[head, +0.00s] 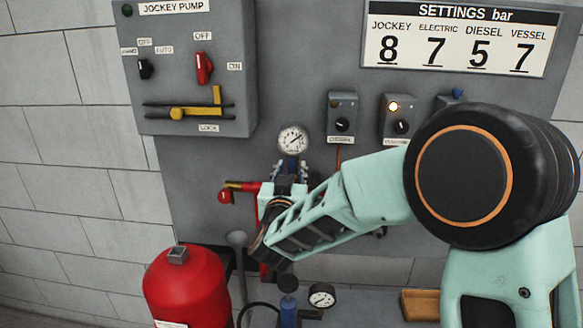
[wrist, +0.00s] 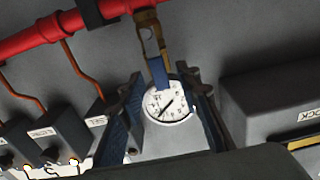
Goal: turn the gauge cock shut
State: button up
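The gauge cock is a brass stem off a red pipe with a blue handle (wrist: 158,73). The handle lies roughly in line with the stem, towards the round white gauge (wrist: 167,103). In the head view the gauge (head: 293,139) is on the grey panel, with a blue part of the cock (head: 291,161) just below it. My gripper (wrist: 162,80) is open, with one finger on each side of the gauge and handle. I see gaps on both sides. In the head view my gripper (head: 291,171) is at the cock, and its body hides the lower stem.
Small control boxes (head: 342,118) sit to the right and the jockey pump box (head: 195,75) to the upper left.

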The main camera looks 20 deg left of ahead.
jog(key=shift+w, duration=0.15)
jog(key=shift+c, duration=0.3)
grip_shut()
